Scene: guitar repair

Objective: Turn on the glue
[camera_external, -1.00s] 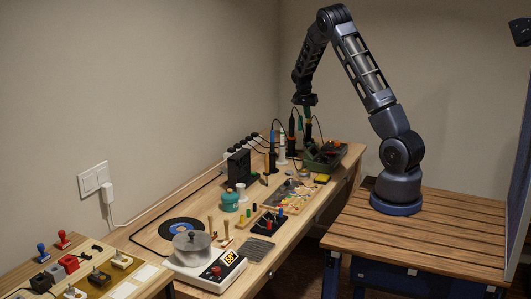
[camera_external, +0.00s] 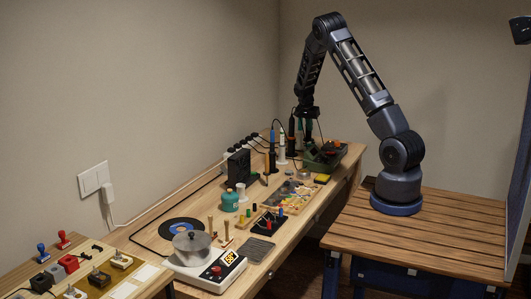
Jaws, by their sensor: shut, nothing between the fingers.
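My gripper (camera_external: 308,136) is at the far end of the workbench, pointing down. It is shut and empty, just above or behind a dark green box (camera_external: 322,158) with a small red part on its right; whether they touch cannot be told. I cannot tell which item is the glue; no label is readable.
Upright tools, including a white one (camera_external: 282,149), stand left of my gripper, with cables running to a power strip (camera_external: 240,145). A black box (camera_external: 238,167), a teal jar (camera_external: 230,201) and a parts tray (camera_external: 292,195) occupy the bench middle. Open air lies above.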

